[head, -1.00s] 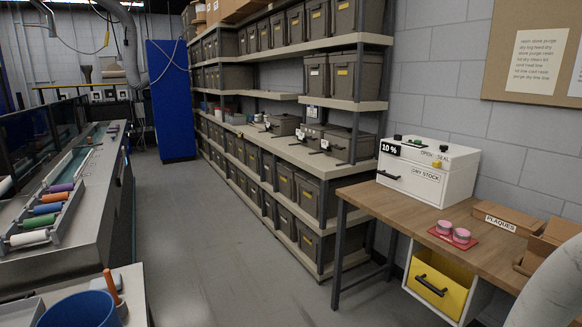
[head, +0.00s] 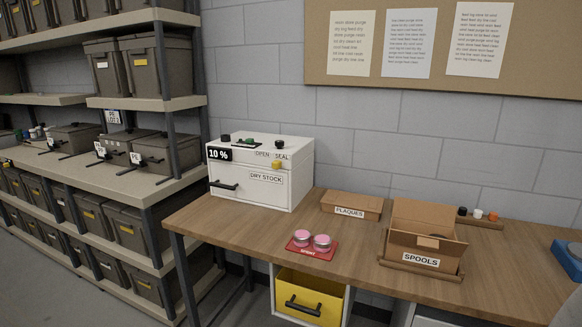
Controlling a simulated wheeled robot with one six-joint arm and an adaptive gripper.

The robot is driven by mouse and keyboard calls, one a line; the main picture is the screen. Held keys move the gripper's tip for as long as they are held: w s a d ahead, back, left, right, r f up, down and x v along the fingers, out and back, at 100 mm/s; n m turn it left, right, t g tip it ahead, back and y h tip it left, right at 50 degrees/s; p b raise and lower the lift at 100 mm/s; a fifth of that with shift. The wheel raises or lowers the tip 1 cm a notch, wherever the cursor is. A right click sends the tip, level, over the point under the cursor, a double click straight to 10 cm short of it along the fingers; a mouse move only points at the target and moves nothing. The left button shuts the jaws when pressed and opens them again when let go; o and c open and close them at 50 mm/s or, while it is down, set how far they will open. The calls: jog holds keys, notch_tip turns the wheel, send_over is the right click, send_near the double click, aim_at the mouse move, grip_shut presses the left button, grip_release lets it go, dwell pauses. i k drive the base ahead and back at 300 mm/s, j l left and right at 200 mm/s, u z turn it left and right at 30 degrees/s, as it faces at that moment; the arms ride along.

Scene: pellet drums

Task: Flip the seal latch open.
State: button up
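A white cabinet (head: 225,177) marked DRY STOCK stands on the left part of the wooden bench. Its front has a black handle (head: 223,186) and a black display (head: 219,154) reading 10 %. A small yellow latch knob (head: 276,165) sits at the upper right of the front, below the words OPEN and SEAL and nearer to SEAL. Black and green knobs (head: 250,142) are on the cabinet's top. The cabinet's drawer looks shut. My gripper is not in view.
The wooden bench (head: 370,240) also holds a red mat (head: 313,254) with two pink-topped tins, a PLAQUES box (head: 352,205) and an open SPOOLS box (head: 425,234). A yellow drawer (head: 309,296) is below. Shelving (head: 110,190) with grey bins stands left.

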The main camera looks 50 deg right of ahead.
aim_at(276, 165)
jog(key=z, duration=0.95)
